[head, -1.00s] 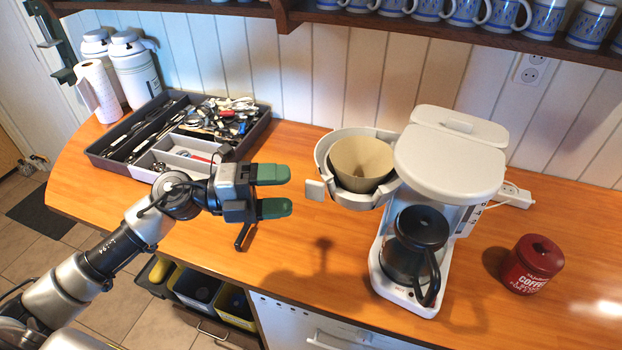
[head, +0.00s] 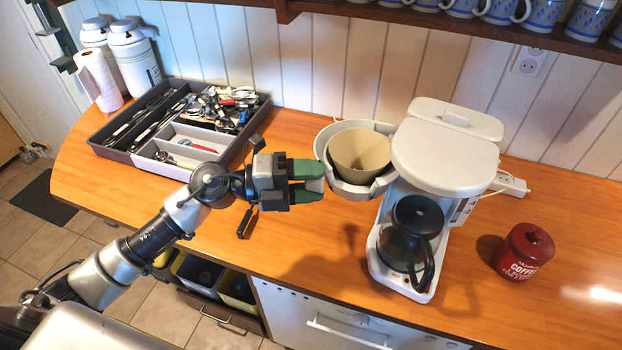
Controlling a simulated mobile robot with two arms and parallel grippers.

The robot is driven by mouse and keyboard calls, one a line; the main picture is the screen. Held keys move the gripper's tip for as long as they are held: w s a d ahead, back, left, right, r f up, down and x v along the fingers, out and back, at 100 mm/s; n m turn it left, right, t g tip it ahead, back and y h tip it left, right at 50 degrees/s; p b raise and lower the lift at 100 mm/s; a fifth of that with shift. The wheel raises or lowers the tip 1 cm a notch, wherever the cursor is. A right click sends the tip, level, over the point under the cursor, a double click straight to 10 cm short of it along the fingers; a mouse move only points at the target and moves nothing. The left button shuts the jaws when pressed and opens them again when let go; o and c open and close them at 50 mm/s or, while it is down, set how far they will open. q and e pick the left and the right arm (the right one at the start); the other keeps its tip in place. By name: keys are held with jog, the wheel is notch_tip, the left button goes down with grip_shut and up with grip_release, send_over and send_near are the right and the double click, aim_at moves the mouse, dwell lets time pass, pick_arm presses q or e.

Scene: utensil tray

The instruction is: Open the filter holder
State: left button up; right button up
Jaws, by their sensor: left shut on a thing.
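The white filter holder (head: 362,188) is swung out to the left of the white coffee maker (head: 446,160), with a tan paper filter (head: 360,152) in it. My left gripper (head: 314,180), with green fingers, reaches in from the left. It is shut on the holder's small handle tab at the left side, and the fingers mostly hide the tab. A dark glass coffee pot (head: 411,240) stands in the machine below. My right gripper is not in view.
A grey utensil tray (head: 112,155) full of cutlery is at the left of the counter. A red coffee tin (head: 522,252) stands at the right. A shelf (head: 400,15) with several mugs hangs above. The counter in front of the filter holder is clear.

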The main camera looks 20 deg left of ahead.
pick_arm(q)
jog(key=shift+f, duration=0.15)
jog(key=c, duration=0.3)
jog(key=shift+a+f, duration=0.1)
jog(key=shift+f, duration=0.05)
jog(key=shift+c, duration=0.2)
jog(key=w+a+g+b, duration=0.1)
jog(key=b, duration=0.1)
jog(key=w+a+m+g+b, duration=0.1)
jog(key=w, duration=0.1)
jog(key=w+a+m+g+h+b, duration=0.1)
jog(key=b, duration=0.1)
jog(key=shift+w+a+b, duration=0.3)
jog(key=shift+b, duration=0.05)
jog(key=o, duration=0.9)
jog(key=shift+c, duration=0.2)
jog(key=o, duration=0.4)
jog(key=shift+w+a, duration=0.1)
jog(key=shift+w, duration=0.1)
jog(key=shift+c, duration=0.2)
